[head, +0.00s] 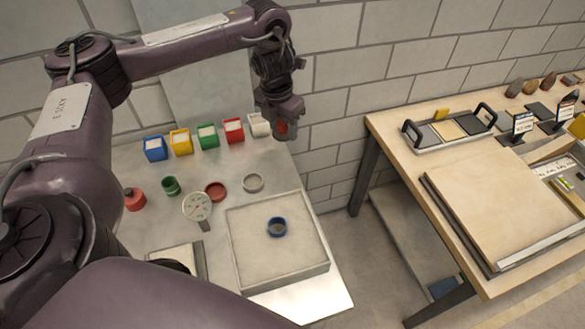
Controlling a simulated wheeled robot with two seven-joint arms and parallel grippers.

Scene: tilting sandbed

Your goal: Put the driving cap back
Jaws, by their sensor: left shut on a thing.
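My left gripper (281,128) hangs over the back right edge of the metal table, beside the white box. It is shut on a small red thing (282,127), mostly hidden by the fingers; I cannot tell whether this is the driving cap. A grey ring (252,183), a red ring (215,191), a green cup (171,186) and a red cylinder (135,199) stand behind and left of the tray. My right gripper is out of view.
A row of small boxes, blue (155,149), yellow (181,143), green (208,136), red (233,131) and white (258,124), lines the table's back. A dial gauge (197,207) lies left of the tray. A wooden bench (400,128) stands at right, beyond a floor gap.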

